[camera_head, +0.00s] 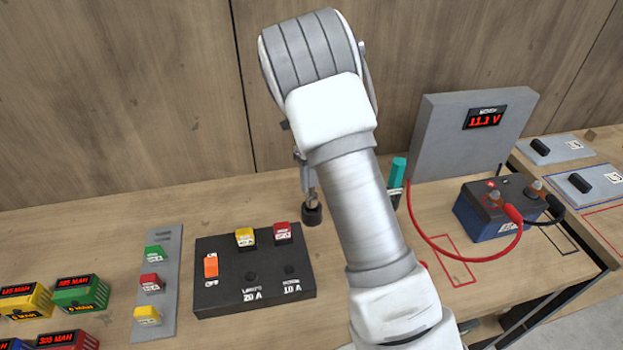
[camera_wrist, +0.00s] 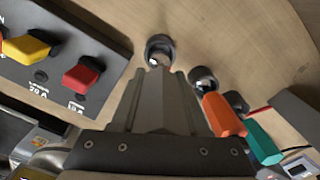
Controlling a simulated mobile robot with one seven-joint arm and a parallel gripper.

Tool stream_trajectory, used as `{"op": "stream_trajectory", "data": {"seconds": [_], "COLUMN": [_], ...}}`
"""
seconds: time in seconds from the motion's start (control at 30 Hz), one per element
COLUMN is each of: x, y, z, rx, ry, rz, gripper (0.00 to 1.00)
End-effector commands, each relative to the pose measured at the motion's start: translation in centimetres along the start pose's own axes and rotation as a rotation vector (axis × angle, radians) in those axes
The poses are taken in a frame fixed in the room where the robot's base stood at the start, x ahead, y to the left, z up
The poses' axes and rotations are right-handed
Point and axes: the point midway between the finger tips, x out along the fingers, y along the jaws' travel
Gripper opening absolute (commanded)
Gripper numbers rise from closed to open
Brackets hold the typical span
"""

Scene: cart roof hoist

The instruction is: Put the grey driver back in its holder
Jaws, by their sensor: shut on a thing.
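My gripper (camera_wrist: 155,105) is shut on the grey driver (camera_wrist: 150,98), whose handle lies between the two fingers. In the wrist view the driver points at a dark ring-shaped holder (camera_wrist: 160,46), and a bright bit shows at the ring's opening. I cannot tell how far the tip is inside. In the head view the holder (camera_head: 311,214) stands on the bench directly below my gripper (camera_head: 307,180). My arm hides part of this area.
An orange driver (camera_wrist: 222,115) and a teal driver (camera_wrist: 262,143) stand in similar holders close on the right in the wrist view. A black switch panel (camera_head: 255,285) lies left of the holder. A battery (camera_head: 490,210) with red and black cables is at the right.

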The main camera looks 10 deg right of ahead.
Motion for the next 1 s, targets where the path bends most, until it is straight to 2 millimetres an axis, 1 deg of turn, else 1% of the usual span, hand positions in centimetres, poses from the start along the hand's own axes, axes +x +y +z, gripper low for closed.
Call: {"op": "stream_trajectory", "data": {"seconds": [0.4, 1.0], "x": [0.1, 1.6], "y": [0.0, 0.0], "z": [0.0, 0.0], "rx": [0.000, 0.000], "ry": [-0.001, 0.000], "rz": [-0.001, 0.000], "gripper": [0.00, 0.00]}}
